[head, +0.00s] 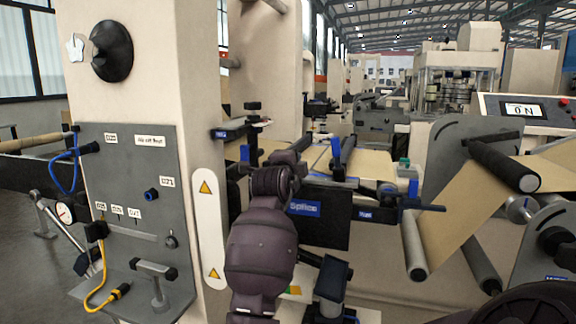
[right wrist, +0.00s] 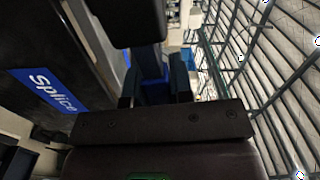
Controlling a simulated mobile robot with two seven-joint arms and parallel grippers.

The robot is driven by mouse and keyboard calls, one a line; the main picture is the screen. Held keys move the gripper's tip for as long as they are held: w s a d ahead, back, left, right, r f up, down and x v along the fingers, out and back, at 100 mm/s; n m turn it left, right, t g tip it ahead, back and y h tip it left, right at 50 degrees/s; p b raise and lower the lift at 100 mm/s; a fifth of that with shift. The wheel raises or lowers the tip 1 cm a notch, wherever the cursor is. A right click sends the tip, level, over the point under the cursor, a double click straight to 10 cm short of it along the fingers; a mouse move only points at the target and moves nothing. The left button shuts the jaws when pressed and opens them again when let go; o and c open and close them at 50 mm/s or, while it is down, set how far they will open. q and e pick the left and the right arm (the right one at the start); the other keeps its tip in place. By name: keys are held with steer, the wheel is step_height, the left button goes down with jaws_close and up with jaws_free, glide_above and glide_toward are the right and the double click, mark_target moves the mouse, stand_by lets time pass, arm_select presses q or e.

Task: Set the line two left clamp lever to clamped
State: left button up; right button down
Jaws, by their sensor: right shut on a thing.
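My right gripper (right wrist: 156,88) is shut on a blue lever (right wrist: 152,95), which shows between its dark fingers in the right wrist view. In the head view my dark purple arm rises from the bottom middle to the splice unit, and its wrist hides the fingers. A blue lever (head: 335,151) stands upright just beyond the wrist; I cannot tell for certain that it is the held one. The clamp position is not readable. My left gripper is not in view.
The dark splice panel (head: 328,229) with its blue label is close beside my wrist; the label (right wrist: 46,90) also shows in the right wrist view. A grey control panel (head: 135,190) with hoses is at left. Rollers (head: 503,166) and brown web (head: 462,200) are at right.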

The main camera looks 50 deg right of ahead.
steer(key=shift+f+m+b, duration=0.4)
steer(key=shift+m, duration=0.5)
steer(key=c, duration=1)
jaws_free()
steer(key=shift+f, duration=0.1)
steer(key=shift+s+a, duration=0.1)
